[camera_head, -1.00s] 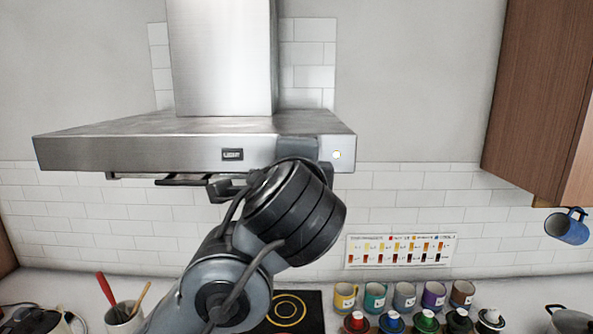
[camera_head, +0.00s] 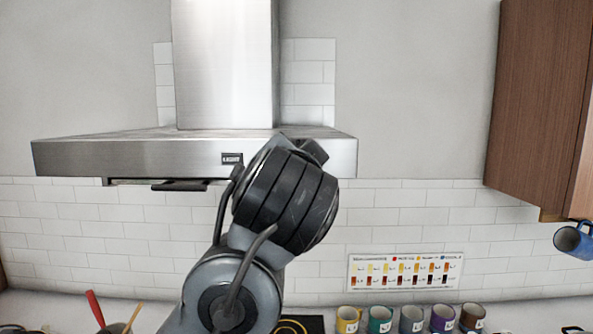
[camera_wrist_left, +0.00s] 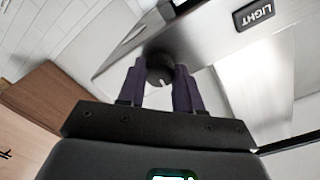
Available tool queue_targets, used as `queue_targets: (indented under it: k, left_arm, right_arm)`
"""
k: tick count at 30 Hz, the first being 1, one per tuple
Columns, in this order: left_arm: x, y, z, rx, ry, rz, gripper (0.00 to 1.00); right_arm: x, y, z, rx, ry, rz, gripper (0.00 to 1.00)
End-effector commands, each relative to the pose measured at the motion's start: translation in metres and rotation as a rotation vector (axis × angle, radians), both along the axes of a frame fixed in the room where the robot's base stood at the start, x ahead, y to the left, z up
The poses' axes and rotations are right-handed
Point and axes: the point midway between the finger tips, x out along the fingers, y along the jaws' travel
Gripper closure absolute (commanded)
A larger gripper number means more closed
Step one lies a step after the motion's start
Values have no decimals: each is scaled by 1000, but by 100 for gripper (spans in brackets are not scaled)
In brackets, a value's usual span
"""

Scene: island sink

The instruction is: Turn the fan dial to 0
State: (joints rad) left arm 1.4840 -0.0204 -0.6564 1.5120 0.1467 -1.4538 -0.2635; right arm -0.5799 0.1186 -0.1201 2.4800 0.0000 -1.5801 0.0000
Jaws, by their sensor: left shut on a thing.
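The fan dial (camera_wrist_left: 159,68) is a dark round knob with a pale mark, on the front of the steel range hood (camera_head: 120,157). In the left wrist view it sits between the two purple-dark fingers of my left gripper (camera_wrist_left: 158,82), which is shut on it. In the head view my left wrist stands in front of the hood's right part and hides the dial and fingers. I cannot read the dial's numbers. My right gripper is not in view.
A LIGHT label (camera_head: 232,159) is on the hood front. A wooden cabinet (camera_head: 540,100) hangs at the right, with a blue mug (camera_head: 573,239) below it. Several mugs (camera_head: 411,319) line the counter under a wall chart (camera_head: 405,271). Open air lies right of the hood.

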Motion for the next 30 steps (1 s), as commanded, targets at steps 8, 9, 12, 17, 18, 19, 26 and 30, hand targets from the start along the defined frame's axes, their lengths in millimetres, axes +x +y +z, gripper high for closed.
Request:
queue_targets:
  k: [8, 9, 12, 17, 18, 19, 26, 30]
  left_arm:
    - [0, 0, -1, -95, 2, 1, 96]
    - [0, 0, -1, -101, 2, 1, 96]
    - [0, 0, 0, -111, 2, 1, 96]
    - [0, 0, 0, -116, 2, 1, 96]
    - [0, 0, 0, -115, 2, 1, 96]
    - [0, 0, 0, -115, 2, 1, 96]
    - [0, 0, 0, -115, 2, 1, 53]
    - [0, 0, 0, -113, 2, 1, 40]
  right_arm:
    - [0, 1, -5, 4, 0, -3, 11]
    - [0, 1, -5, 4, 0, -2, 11]
    - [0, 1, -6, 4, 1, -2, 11]
    - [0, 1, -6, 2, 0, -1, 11]
    - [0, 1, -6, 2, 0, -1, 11]
    - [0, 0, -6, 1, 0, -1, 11]
    - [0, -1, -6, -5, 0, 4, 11]
    - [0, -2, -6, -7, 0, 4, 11]
